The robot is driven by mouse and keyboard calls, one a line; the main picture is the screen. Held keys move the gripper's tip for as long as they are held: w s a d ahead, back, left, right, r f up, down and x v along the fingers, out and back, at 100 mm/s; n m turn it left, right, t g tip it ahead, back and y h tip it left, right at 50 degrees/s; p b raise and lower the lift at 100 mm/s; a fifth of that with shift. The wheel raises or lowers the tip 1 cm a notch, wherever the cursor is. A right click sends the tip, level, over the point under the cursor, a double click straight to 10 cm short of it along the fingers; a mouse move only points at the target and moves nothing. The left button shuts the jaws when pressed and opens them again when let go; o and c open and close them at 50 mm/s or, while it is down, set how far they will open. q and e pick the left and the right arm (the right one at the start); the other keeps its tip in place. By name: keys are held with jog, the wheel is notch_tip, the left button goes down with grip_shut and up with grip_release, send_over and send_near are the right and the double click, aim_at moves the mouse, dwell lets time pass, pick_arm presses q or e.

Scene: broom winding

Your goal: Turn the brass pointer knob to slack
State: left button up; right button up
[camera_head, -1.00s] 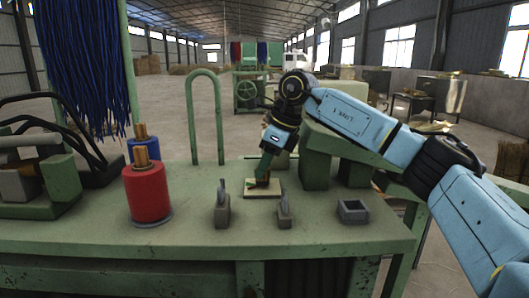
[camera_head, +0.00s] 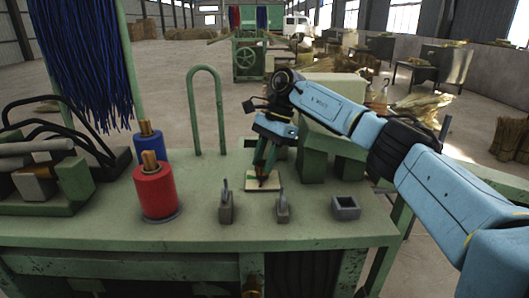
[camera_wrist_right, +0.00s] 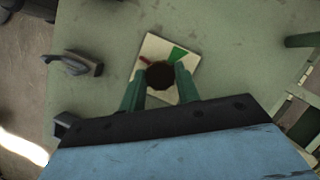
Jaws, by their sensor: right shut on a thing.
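The pointer knob (camera_wrist_right: 160,75) is a dark round knob on a cream square plate (camera_wrist_right: 151,46). In the right wrist view a reddish-brown pointer (camera_wrist_right: 145,61) sticks out of it toward the upper left. A green wedge (camera_wrist_right: 177,54) is marked on the plate, to the right of the pointer's tip. In the head view the plate (camera_head: 252,187) lies on the green bench, and the knob is mostly hidden by my fingers. My right gripper (camera_head: 262,178) reaches down over the plate, its two green fingers shut on the knob's sides. My left gripper is not in view.
On the green bench (camera_head: 300,228), two small grey lever switches (camera_head: 226,209) (camera_head: 283,209) and a square grey socket (camera_head: 346,208) stand in front of the plate. A red spool (camera_head: 156,190) and a blue spool (camera_head: 147,142) are at left. A green hoop (camera_head: 205,72) rises behind.

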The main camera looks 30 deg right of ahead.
jog(key=shift+w+n+g+p, duration=0.1)
jog(key=shift+n+g+p, duration=0.25)
jog(key=shift+n, duration=0.55)
jog(key=o, duration=1)
jog(key=shift+p+v, duration=1.05)
jog(key=shift+v, duration=4.95)
